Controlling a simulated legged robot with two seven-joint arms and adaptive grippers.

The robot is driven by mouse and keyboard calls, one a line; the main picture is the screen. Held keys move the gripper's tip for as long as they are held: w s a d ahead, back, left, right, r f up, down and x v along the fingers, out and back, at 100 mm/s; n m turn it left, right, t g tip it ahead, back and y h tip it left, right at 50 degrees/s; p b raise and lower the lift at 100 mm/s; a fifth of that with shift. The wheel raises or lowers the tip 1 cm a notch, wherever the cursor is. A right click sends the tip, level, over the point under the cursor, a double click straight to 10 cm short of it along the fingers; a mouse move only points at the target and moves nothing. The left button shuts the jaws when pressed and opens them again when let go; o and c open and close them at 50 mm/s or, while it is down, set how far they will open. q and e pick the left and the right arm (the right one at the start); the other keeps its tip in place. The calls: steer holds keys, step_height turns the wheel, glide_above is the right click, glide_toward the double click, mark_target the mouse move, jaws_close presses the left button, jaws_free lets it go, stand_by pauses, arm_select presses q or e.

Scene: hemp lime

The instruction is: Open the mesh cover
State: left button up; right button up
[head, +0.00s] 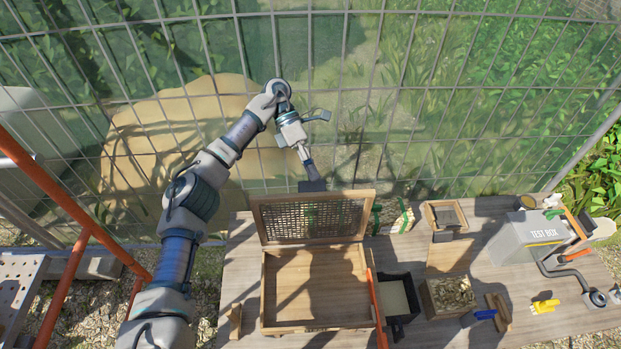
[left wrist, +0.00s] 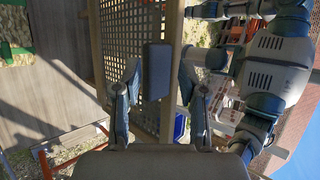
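The mesh cover (head: 312,218) is a wooden frame with a woven lattice. It stands raised at the back edge of a shallow wooden box (head: 264,290), whose inside is open to view. My left gripper (head: 311,180) is at the cover's top edge. In the left wrist view, the fingers of my left gripper (left wrist: 164,98) are spread apart, with the mesh cover (left wrist: 122,35) between and beyond them. A dark grey block (left wrist: 158,65) shows between the fingers against the cover's frame; I cannot tell what it belongs to. My right gripper is not in view.
The wooden table (head: 240,262) also bears a dark tray (head: 398,310), a box of stones (head: 447,295), a grey test box (head: 530,237) and a yellow brush (head: 545,306). A wire fence (head: 390,120) stands behind. An orange bar (head: 376,305) stands by the box's right side.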

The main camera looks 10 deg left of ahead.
arm_select(q)
step_height(320, 180, up, 7)
steer(key=shift+s+f, duration=0.15)
steer(key=shift+f, duration=0.05)
steer(key=shift+a, duration=0.1)
steer(key=shift+s, duration=0.1)
